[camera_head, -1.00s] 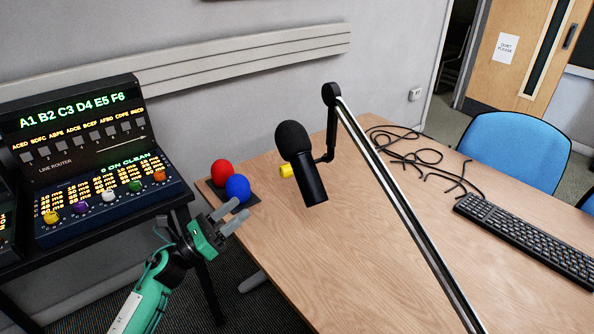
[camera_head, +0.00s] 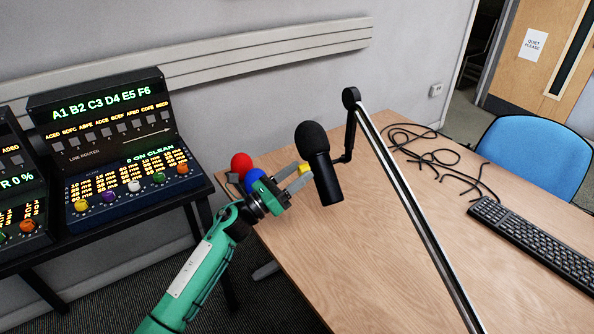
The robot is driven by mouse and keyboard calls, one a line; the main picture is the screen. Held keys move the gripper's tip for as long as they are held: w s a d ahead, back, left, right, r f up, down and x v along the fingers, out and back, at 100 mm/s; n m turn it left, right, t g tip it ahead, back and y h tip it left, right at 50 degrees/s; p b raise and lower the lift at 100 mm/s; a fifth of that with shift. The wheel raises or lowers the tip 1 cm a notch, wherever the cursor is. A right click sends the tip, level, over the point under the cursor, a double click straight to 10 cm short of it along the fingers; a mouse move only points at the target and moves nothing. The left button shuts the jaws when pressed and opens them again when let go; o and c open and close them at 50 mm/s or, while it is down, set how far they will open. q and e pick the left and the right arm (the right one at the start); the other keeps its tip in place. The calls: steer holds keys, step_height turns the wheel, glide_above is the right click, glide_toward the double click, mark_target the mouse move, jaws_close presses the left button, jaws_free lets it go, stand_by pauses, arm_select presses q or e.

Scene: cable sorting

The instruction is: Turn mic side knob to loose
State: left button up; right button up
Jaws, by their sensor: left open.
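A black microphone (camera_head: 322,165) hangs tilted from the end of a boom arm (camera_head: 418,218) above the wooden table. The yellow side knob (camera_head: 304,168) shows at the microphone's left side. My left gripper (camera_head: 298,178) is open, its grey fingers pointing right at the knob, close to the microphone's left side. One finger overlaps the knob's lower edge in the picture; I cannot tell whether they touch. My right gripper is not in view.
A red ball (camera_head: 241,163) and a blue ball (camera_head: 256,178) sit on the table's left corner behind my left gripper. A console (camera_head: 116,150) stands at the left. Black cables (camera_head: 437,160) and a keyboard (camera_head: 535,243) lie at the right.

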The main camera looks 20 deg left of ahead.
arm_select(q)
steer(key=shift+w+d+r, duration=0.1)
steer(key=shift+w, duration=0.05)
steer(key=shift+c, duration=0.2)
steer(key=c, duration=0.9)
steer(key=shift+c, duration=0.2)
